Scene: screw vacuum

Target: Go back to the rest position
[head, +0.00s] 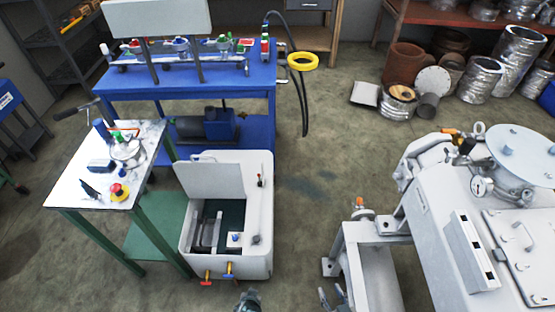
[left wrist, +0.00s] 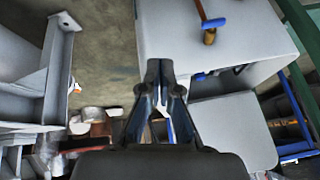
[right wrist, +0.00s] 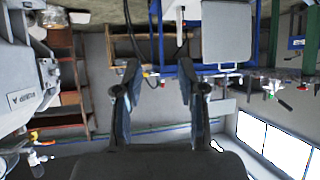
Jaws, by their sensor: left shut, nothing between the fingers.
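My left gripper (head: 248,301) shows at the bottom edge of the head view, in front of the white box with the raised lid. In the left wrist view the left gripper (left wrist: 160,66) has its fingertips together and holds nothing. My right gripper (head: 334,296) is at the bottom of the head view, beside the grey metal frame. In the right wrist view the right gripper (right wrist: 158,70) has its fingers spread apart, with nothing between them. Neither gripper visibly touches anything. Most of both arms is out of the head view.
The white box (head: 257,220) has coloured valve handles (head: 229,271) low on its front. A grey frame (head: 355,235) and a large grey machine (head: 430,215) stand on the right. A small table (head: 70,190) and a blue bench (head: 115,88) stand left. Floor between box and frame is clear.

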